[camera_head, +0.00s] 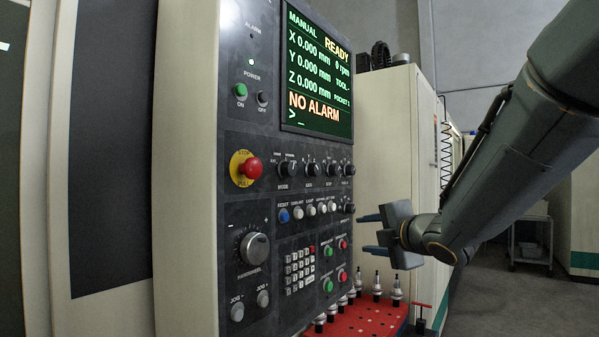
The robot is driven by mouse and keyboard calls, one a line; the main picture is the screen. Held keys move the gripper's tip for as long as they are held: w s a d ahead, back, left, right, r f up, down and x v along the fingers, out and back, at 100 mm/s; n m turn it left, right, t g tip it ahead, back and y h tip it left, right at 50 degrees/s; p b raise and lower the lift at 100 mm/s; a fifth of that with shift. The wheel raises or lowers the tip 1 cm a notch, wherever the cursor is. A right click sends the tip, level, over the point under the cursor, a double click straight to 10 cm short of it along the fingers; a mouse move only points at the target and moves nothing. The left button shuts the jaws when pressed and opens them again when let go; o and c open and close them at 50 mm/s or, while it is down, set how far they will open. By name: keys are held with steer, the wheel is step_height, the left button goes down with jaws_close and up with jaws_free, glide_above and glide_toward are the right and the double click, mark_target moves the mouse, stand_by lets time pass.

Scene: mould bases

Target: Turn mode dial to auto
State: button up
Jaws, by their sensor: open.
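The mode dial (287,169) is a small dark knob on the dark control panel, just right of the red emergency stop. A label under it reads "MODE"; its pointer setting is too small to read. The screen (318,75) shows "MANUAL", "READY" and "NO ALARM". My gripper (366,234) is open and empty, its two bluish fingers pointing left toward the panel. It is to the right of and below the mode dial, apart from it.
The red emergency stop (250,168) sits close left of the mode dial, with more dark knobs to its right. Buttons and a handwheel (254,249) lie below. A red tray (365,318) with several tool holders stands under my gripper. A beige cabinet (385,135) stands behind.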

steer(key=s+a+r+n+y, duration=0.2)
steer(key=a+r+n+y, duration=0.35)
steer(key=r+n, duration=0.55)
steer(key=n+g+y, duration=0.5)
steer(key=n+y, duration=0.1)
steer(key=n, duration=0.6)
glide_toward(293, 168)
steer(key=shift+h, duration=0.25)
steer(key=shift+p+x, duration=1.35)
steer(key=shift+x, duration=2.7)
steer(key=shift+s+r, duration=0.1)
steer(key=shift+r, duration=0.1)
steer(key=c, duration=1.1)
steer(key=shift+o, duration=0.2)
steer(key=shift+m, duration=0.3)
